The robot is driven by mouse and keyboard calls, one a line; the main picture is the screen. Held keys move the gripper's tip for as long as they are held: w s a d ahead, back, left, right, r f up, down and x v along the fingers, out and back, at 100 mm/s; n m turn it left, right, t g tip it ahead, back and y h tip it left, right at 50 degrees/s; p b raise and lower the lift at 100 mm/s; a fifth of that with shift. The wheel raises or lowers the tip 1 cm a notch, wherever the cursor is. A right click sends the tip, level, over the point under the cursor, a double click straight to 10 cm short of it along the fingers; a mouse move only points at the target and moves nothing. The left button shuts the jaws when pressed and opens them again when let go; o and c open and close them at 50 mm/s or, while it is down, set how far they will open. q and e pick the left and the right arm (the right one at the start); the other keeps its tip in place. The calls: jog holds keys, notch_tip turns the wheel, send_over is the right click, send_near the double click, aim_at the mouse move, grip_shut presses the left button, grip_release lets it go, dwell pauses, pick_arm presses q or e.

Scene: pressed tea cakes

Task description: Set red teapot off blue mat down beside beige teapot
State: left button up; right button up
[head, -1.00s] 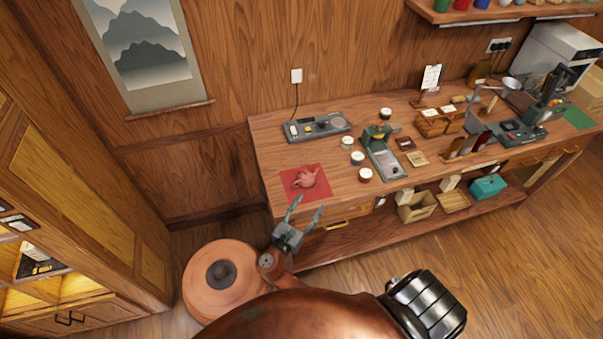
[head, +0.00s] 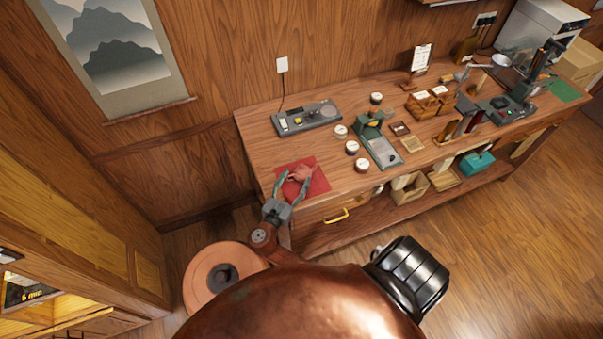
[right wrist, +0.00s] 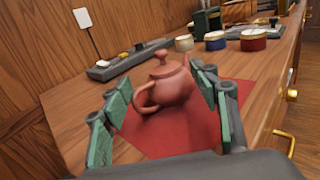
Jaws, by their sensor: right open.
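A reddish clay teapot (head: 303,173) with a lid stands upright on a red mat (head: 319,186) at the left end of the workbench. In the right wrist view the teapot (right wrist: 171,86) is in the middle, its handle towards the lower left, on the red mat (right wrist: 165,138). My right gripper (head: 293,181) is open, its fingers at the mat's near side and reaching either side of the teapot. In the wrist view a gap shows between the left finger and the handle; whether the right finger touches I cannot tell. No blue mat or beige teapot is visible. My left gripper is out of view.
A grey scale panel (head: 307,118) lies behind the mat. Several small lidded jars (head: 352,147) and a green press (head: 378,140) stand to the right. Bare bench top (head: 258,140) shows left of and behind the mat. A drawer with a yellow handle (head: 336,216) is below.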

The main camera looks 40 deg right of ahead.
aim_at(301, 172)
jog(key=x, duration=0.3)
jog(key=p+x, duration=0.1)
jog(key=shift+s+d+r, duration=0.2)
jog(key=shift+d+r, duration=0.1)
jog(key=shift+r, duration=0.05)
jog(key=shift+w+d+f, duration=0.15)
jog(key=shift+d, duration=0.2)
jog(key=shift+a, duration=0.1)
jog(key=c, duration=1.4)
jog(key=shift+c, duration=0.2)
